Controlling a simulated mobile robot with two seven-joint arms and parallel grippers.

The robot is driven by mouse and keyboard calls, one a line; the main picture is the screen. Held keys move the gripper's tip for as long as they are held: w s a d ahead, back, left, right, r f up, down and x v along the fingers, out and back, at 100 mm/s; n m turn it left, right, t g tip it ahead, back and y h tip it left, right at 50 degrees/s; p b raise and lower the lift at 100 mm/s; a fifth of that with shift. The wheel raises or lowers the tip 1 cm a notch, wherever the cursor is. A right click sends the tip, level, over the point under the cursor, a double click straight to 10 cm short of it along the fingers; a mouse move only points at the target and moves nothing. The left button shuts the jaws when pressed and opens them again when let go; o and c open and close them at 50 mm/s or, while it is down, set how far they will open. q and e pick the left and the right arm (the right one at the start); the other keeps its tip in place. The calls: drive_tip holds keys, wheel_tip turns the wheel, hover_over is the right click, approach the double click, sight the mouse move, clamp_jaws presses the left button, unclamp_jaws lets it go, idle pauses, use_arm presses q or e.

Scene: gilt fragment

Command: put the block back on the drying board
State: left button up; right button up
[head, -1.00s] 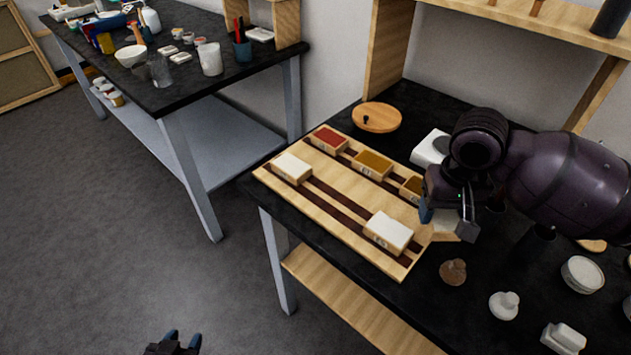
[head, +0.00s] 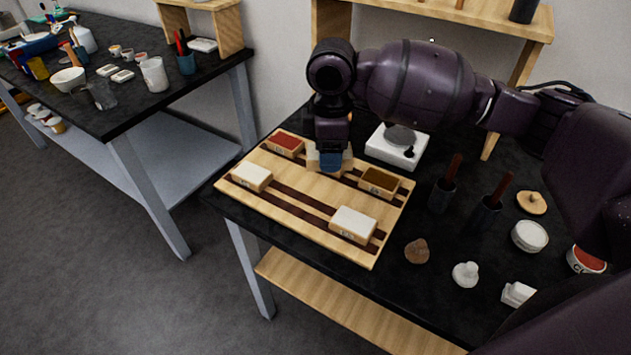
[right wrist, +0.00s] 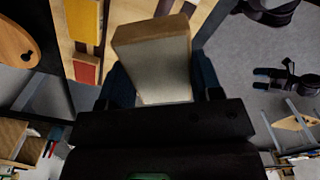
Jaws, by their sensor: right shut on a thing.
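The drying board (head: 286,205) is a pale wooden board with dark strips on the black table. It holds a red block (head: 285,143) and a dark ochre block (head: 380,182) in the back row, and two white blocks (head: 251,176) (head: 353,223) in front. My right gripper (head: 331,165) is over the back row, between the red and ochre blocks. It is shut on a wood-sided block with a pale face (right wrist: 158,68). The gripper hides the board below, so I cannot tell whether the block touches it. My left gripper (right wrist: 264,78) shows small in the right wrist view, open and empty.
A white device with a grey disc (head: 398,146) stands behind the board. Two dark holders with brown handles (head: 442,195) (head: 485,213), a white bowl (head: 529,236) and small knobbed pieces are to the right. A second table (head: 120,110) is at left.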

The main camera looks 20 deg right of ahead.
drive_tip(key=w+r+n, duration=0.1)
drive_tip(key=n, duration=0.2)
drive_tip(key=w+r+n, duration=0.1)
drive_tip(key=r+n, duration=0.1)
drive_tip(key=n, duration=0.1)
drive_tip(key=w+r+n+p, duration=0.1)
drive_tip(key=r+n, duration=0.1)
drive_tip(key=n, duration=0.1)
drive_tip(key=shift+a+r, duration=0.2)
drive_tip(key=shift+r, duration=0.05)
drive_tip(key=n, duration=0.2)
drive_tip(key=b, duration=0.1)
hover_over(320, 196)
wheel_tip(320, 196, down, 13)
drive_tip(key=shift+r, duration=0.1)
drive_tip(key=shift+f, duration=0.65)
wheel_tip(320, 196, down, 5)
drive_tip(key=shift+f+b, duration=0.1)
drive_tip(key=shift+b, duration=0.35)
use_arm(q)
drive_tip(key=shift+s+f, duration=0.4)
drive_tip(key=shift+f, duration=0.35)
drive_tip(key=shift+w+r, duration=0.1)
drive_tip(key=shift+w, duration=0.05)
